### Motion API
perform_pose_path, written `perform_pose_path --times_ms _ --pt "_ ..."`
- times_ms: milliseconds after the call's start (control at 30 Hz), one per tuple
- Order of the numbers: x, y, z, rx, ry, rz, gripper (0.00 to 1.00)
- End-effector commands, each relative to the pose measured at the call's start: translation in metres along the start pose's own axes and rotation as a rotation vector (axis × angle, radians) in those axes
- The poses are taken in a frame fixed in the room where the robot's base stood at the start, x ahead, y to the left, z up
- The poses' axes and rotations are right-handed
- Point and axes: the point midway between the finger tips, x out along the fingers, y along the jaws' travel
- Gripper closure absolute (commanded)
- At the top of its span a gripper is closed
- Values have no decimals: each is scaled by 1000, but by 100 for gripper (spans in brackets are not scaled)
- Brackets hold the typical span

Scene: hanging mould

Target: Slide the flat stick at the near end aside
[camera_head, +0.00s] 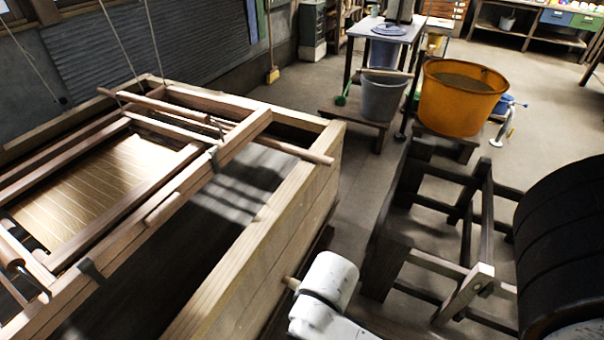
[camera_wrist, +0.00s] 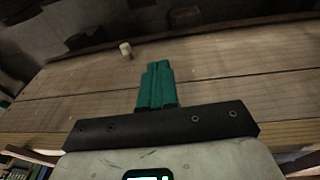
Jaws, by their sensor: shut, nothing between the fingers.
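The wooden mould frame (camera_head: 190,182) hangs by cords over the vat in the head view, with a pale slatted screen (camera_head: 110,175) in it. A short flat piece of wood (camera_head: 163,209) lies along its near rail. I cannot tell whether this is the flat stick named in the task. My gripper (camera_wrist: 158,68) shows in the wrist view, its teal fingers together and empty in front of the plank side of the vat (camera_wrist: 220,65). A small pale peg end (camera_wrist: 125,49) sticks out of the planks beyond the fingertips, apart from them. The fingers are hidden in the head view.
The vat's thick near wall (camera_head: 250,235) lies between my arm and the mould. Long rods rest across the vat's far end. A dark wooden stand (camera_head: 440,220) and a dark barrel (camera_head: 565,250) stand at right. An orange tub (camera_head: 460,100) and grey bucket (camera_head: 382,98) stand behind.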

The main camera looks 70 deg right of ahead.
Motion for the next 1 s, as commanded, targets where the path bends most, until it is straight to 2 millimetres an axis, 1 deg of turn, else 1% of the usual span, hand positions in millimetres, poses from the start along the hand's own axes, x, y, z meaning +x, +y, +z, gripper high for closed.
perform_pose_path --times_ms 33,67,100,167,200,267,300,367,400,500,600,700,833,1000 --pt "11 17 -8 27 47 47 100" --pt "15 29 -14 41 81 82 100" --pt "20 47 -22 56 131 138 100" --pt "26 78 -33 73 207 235 100" --pt "27 99 -40 77 256 304 100" --pt "27 129 -47 72 320 410 100" --pt "25 149 -50 62 356 483 100" --pt "21 177 -54 37 407 592 100" --pt "18 194 -56 14 434 665 100" --pt "8 231 -57 -66 487 840 100" --pt "-1 259 -57 -177 516 1002 100" --pt "-7 278 -56 -313 527 1141 100" --pt "-8 291 -56 -493 521 1265 100" --pt "-3 294 -57 -659 513 1334 100"
